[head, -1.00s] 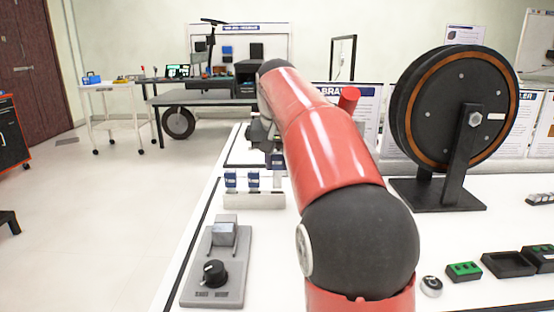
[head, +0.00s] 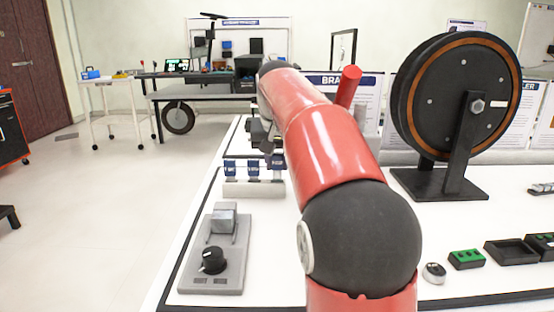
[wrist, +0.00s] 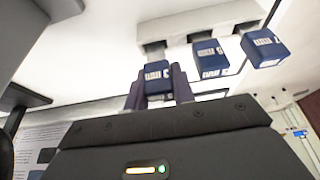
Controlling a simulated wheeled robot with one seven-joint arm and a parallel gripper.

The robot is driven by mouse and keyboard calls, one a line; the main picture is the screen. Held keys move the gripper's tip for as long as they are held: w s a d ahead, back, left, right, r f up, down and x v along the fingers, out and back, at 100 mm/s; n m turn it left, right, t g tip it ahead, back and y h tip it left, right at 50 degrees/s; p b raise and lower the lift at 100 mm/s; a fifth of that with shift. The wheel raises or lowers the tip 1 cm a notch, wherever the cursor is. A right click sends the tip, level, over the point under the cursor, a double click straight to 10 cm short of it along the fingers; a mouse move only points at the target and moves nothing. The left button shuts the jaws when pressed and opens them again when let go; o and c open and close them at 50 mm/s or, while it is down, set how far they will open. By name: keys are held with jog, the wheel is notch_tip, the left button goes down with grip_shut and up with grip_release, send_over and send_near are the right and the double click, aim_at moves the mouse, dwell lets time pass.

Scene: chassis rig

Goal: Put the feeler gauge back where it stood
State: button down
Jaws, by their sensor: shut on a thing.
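A small blue block with a white label, the feeler gauge (wrist: 158,72), is between the two dark fingers of my gripper (wrist: 160,88) in the wrist view. My gripper is shut on it. In the head view the gripper (head: 268,146) is partly hidden by my red arm, above the right end of a pale rack (head: 254,189). The held gauge (head: 279,163) is at that right end, level with two similar blue gauges (head: 230,169) (head: 253,169) standing in the rack. I cannot tell whether it touches the rack.
A grey plate with a black knob (head: 213,261) lies in front of the rack. A large black wheel on a stand (head: 455,105) is to the right. Green-topped and black boxes (head: 466,259) lie at the right front. White bench surface is free left of the wheel.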

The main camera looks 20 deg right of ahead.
jog(key=shift+f+b, duration=0.35)
jog(key=shift+f, duration=0.25)
jog(key=c, duration=1.1)
grip_release()
